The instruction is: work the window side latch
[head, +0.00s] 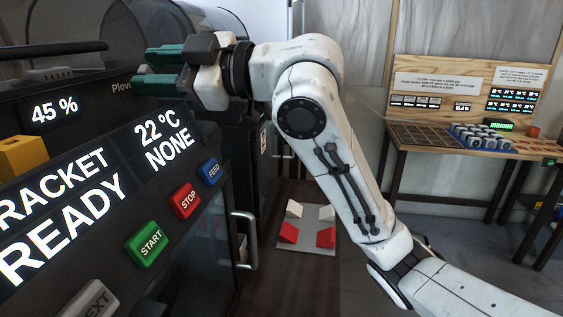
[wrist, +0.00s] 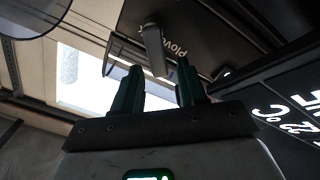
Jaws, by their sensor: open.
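My gripper (head: 146,66) has two green fingers. It is open and reaches left over the top of the black printer (head: 90,92) marked "Plover". In the wrist view, the gripper (wrist: 159,66) has a grey lever-like tab (wrist: 154,48) just beyond and between its fingertips. The tab is on the dark printer top, beside the lettering, and looks like a latch. I cannot tell whether the fingers touch it. In the head view I cannot make out the tab near my gripper.
The printer panel shows "READY", with green START (head: 147,244), red STOP (head: 184,201) and blue FEED (head: 210,172) buttons. A yellow block (head: 22,156) is at the left. A mat with red and white wedges (head: 308,232) lies at lower centre. A workbench (head: 470,148) stands at the right.

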